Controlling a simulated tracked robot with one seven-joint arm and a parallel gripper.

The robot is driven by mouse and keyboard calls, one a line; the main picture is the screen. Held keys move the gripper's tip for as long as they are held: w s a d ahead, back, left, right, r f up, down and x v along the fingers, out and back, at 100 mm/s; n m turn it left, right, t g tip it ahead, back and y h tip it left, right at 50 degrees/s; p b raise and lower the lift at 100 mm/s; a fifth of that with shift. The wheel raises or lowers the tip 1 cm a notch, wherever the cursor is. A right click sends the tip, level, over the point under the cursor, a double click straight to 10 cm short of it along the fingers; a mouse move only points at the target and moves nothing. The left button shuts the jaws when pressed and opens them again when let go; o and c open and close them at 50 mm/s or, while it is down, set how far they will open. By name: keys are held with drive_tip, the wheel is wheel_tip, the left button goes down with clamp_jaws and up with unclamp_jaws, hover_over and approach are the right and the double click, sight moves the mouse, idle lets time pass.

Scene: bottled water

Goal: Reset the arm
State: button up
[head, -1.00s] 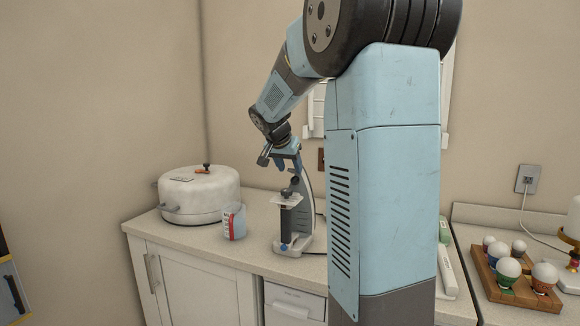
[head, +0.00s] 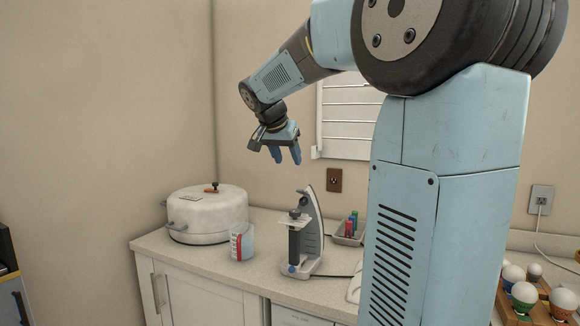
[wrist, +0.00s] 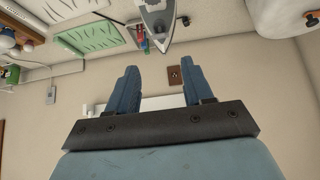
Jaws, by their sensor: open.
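My gripper (head: 286,154) hangs in the air above the counter, fingers pointing down, in the head view. Its two blue fingers are apart with nothing between them. In the wrist view my gripper (wrist: 164,92) also shows open and empty. My arm reaches left from its light blue column, bent at the elbow.
On the counter (head: 205,262) stand a large white lidded pot (head: 205,218), a beaker with a red label (head: 241,243) and a tray with small coloured items (head: 349,232). A board with round-topped holders (head: 525,300) is at right. A wall outlet (head: 334,180) is behind.

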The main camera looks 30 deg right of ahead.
drive_tip(key=shift+s+a+r, duration=0.1)
drive_tip(key=shift+a+r, duration=0.05)
drive_tip(key=shift+r, duration=0.05)
idle(0.4)
